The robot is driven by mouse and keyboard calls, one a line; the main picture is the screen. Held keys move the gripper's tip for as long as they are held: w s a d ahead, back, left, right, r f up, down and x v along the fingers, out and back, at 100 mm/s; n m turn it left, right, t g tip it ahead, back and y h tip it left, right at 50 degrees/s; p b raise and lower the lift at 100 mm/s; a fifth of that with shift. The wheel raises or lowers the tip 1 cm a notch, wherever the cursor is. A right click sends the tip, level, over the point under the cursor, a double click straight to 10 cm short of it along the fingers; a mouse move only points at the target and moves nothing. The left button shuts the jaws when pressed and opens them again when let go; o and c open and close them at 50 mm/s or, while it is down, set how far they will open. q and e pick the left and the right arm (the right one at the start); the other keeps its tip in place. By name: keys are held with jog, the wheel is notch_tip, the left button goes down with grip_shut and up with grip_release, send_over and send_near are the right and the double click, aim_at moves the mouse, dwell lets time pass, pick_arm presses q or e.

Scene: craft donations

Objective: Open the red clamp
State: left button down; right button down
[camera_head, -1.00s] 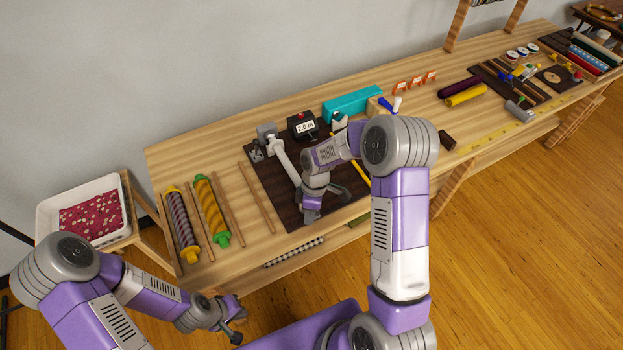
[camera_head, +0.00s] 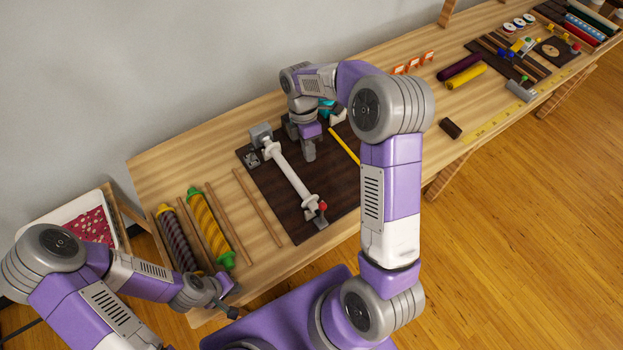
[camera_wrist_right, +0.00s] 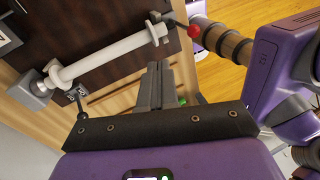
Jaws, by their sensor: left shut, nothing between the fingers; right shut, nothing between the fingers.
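The red clamp (camera_head: 323,206) shows as a red knob on a grey fitting at the near end of a white roller (camera_head: 292,176). The roller lies across a dark board (camera_head: 310,222) on the workbench. The red knob also shows in the right wrist view (camera_wrist_right: 194,31), on a dark lever; I cannot tell whether the clamp is open. My right gripper (camera_head: 309,156) is shut and empty over the board, beyond the roller and apart from the knob. Its fingers (camera_wrist_right: 156,72) point up in the wrist view. My left gripper (camera_head: 233,307) is shut and empty off the bench's front edge.
A grey block (camera_head: 260,134) stands at the roller's far end. Yellow (camera_head: 208,225) and dark striped (camera_head: 177,238) rolls lie left of the board between thin sticks. A yellow pencil-like strip (camera_head: 344,146) lies to the right. My right arm hides part of the bench behind it.

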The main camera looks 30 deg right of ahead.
jog(key=shift+s+a+f, duration=0.15)
jog(key=shift+s+f, duration=1.1)
jog(key=shift+f, duration=0.45)
jog(key=shift+s+a+f, duration=0.15)
jog(key=shift+s+f, duration=1.15)
jog(key=shift+f, duration=0.4)
jog(key=shift+s+a+f, duration=0.15)
jog(key=shift+s+f, duration=1.1)
jog(key=shift+f, duration=0.45)
jog(key=shift+w, duration=0.1)
